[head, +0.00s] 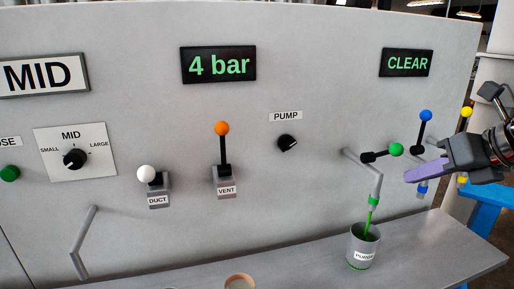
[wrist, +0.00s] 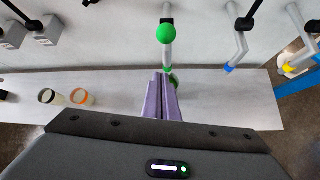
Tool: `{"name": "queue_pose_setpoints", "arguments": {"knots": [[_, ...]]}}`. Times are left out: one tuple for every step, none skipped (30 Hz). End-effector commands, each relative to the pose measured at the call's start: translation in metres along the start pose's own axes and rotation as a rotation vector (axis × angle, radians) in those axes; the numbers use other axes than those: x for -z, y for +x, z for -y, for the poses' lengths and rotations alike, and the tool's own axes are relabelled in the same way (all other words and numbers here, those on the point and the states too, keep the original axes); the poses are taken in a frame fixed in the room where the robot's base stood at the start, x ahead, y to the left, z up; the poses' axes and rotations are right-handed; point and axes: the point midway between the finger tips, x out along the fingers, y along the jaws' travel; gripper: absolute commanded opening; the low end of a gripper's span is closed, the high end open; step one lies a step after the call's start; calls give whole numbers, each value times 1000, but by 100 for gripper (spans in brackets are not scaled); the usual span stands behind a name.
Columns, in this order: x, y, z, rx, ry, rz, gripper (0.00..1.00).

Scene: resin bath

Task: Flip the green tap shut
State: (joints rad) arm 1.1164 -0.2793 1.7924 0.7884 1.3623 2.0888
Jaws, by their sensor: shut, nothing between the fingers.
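The green tap (head: 396,149) is on the grey panel at the right, its dark lever lying sideways with the green ball at the right end. Green liquid runs from its spout (head: 374,190) into the PURGE cup (head: 358,242) on the shelf. In the wrist view the green ball (wrist: 166,34) stands just beyond the fingertips, and the cup is mostly hidden behind the fingers. My gripper (head: 410,176) is shut and empty, its purple fingers pointing left, a little below and right of the ball in the head view. The fingers (wrist: 163,77) show together in the wrist view. I see no clear contact.
A blue tap (head: 425,115) and a yellow tap (head: 466,112) have upright levers, right of the green one. White DUCT (head: 147,174) and orange VENT (head: 222,129) levers and a PUMP knob (head: 288,142) are to the left. Cups (wrist: 82,97) stand on the shelf (head: 300,266).

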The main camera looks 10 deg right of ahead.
Motion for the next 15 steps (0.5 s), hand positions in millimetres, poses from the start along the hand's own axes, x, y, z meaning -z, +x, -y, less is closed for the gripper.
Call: {"name": "queue_pose_setpoints", "arguments": {"knots": [[0,8,-1,-3,-1,-1,0],[0,11,-1,-3,-1,-1,0],[0,16,-1,-4,-1,-2,0],[0,20,-1,-3,-1,-2,0],[0,23,-1,-3,-1,-1,0],[0,28,-1,-3,-1,-1,0],[0,31,-1,-3,-2,-1,0],[0,35,-1,-3,-1,-1,0],[0,39,-1,-3,-1,-2,0],[0,42,-1,-3,-1,-2,0],[-1,44,-1,-2,-1,-1,0],[-6,41,0,-1,-2,1,0],[-9,40,0,0,-2,1,0],[-12,38,0,-1,-2,1,0],[-16,37,0,-1,-3,1,0]]}}
